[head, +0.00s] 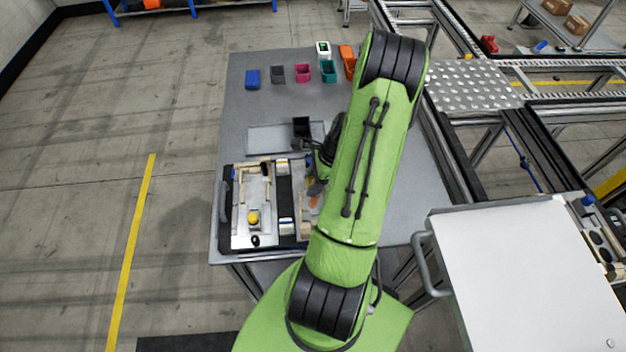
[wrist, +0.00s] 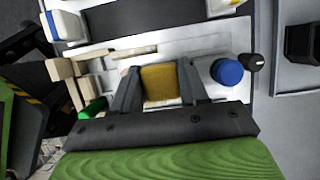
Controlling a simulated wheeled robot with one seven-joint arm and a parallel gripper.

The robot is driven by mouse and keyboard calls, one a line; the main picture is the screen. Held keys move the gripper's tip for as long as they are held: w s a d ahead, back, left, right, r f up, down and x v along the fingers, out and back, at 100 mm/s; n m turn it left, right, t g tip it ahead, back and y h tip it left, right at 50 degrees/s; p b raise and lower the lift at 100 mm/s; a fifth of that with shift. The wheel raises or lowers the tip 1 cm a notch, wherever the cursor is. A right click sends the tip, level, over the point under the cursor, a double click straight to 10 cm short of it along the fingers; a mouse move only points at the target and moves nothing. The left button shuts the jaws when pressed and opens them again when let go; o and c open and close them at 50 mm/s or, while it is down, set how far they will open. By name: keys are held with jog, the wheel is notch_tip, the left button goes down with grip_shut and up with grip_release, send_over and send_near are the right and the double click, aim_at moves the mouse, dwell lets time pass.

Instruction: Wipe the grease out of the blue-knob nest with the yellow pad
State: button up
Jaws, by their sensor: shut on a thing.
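My gripper (wrist: 160,88) is shut on the yellow pad (wrist: 160,84), which sits between its two dark fingers in the wrist view. The pad is over the pale nest area (wrist: 204,62) with the blue knob (wrist: 227,71) just to its right. I cannot tell whether the pad touches the nest surface. No grease can be made out; the fingers and pad cover part of the nest. In the head view the pallet fixture (head: 233,232) lies at the table's front left, and my arm hides the blue knob and the pad.
A yellow knob (head: 253,218) stands on the fixture's left part. A small black knob (wrist: 256,62) is right of the blue one; a green piece (wrist: 92,108) is at left. A black bin (head: 301,128) stands behind. Several coloured bins, including pink (head: 302,73), line the table's back.

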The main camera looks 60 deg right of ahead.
aim_at(309, 203)
jog(key=shift+f+b, duration=0.45)
jog(key=shift+f, duration=0.2)
jog(key=shift+s+a+r, duration=0.15)
jog(key=shift+s+a, duration=0.95)
jog(key=shift+a, duration=0.2)
jog(key=shift+s+a+b, duration=0.4)
jog(key=shift+s+a, duration=0.7)
jog(key=shift+a, duration=0.15)
jog(key=shift+w+d+r+p, duration=0.1)
jog(key=shift+w+d+p, duration=0.45)
jog(key=shift+w+d, duration=0.5)
jog(key=shift+w+d+f, duration=0.2)
jog(key=shift+w+d, duration=1)
jog(key=shift+d, duration=0.3)
jog(key=shift+r, duration=0.1)
